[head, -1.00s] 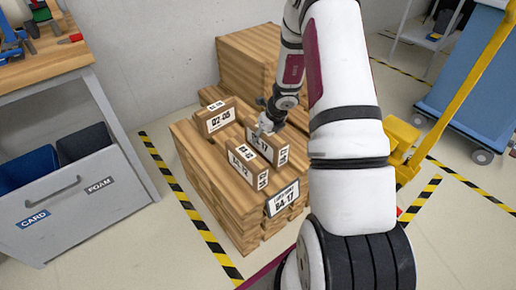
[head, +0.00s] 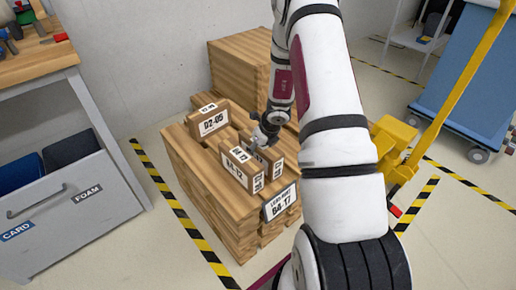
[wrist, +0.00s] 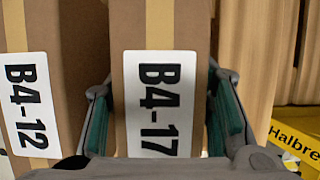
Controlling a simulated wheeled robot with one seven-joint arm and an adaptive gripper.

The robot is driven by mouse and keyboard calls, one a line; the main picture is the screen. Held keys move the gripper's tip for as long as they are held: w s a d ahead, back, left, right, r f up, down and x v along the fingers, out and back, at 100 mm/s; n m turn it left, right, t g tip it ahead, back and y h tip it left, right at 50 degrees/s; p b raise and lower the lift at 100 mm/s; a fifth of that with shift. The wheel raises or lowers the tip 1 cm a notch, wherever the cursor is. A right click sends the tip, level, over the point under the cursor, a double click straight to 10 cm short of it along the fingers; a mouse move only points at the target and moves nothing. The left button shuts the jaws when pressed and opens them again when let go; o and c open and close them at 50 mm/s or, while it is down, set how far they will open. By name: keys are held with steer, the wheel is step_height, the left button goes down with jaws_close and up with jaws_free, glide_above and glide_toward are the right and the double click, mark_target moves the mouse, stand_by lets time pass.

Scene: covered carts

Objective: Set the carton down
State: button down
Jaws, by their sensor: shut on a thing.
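My gripper (head: 266,140) is shut on a brown carton (head: 272,158). In the wrist view this carton (wrist: 160,30) carries a white label reading B4-17 and sits between my teal finger pads (wrist: 160,115). A second carton (head: 240,166), labelled B4-12, stands close on its near left side; it also shows at the left of the wrist view (wrist: 52,75), with a narrow gap between the two. Both are over the top of a wooden stack (head: 205,185) bearing a B4-17 placard (head: 281,202). The held carton's underside is hidden, so I cannot tell whether it touches the stack.
A carton labelled D2-05 (head: 210,122) stands at the back left of the stack. A taller wooden stack (head: 238,75) is behind. A workbench (head: 40,70) with bins is left; a yellow lifter (head: 395,145) and blue cart (head: 465,85) are right.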

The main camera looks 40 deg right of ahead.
steer(key=shift+f, duration=0.15)
steer(key=c, duration=0.8)
jaws_free()
steer(key=shift+o, duration=0.2)
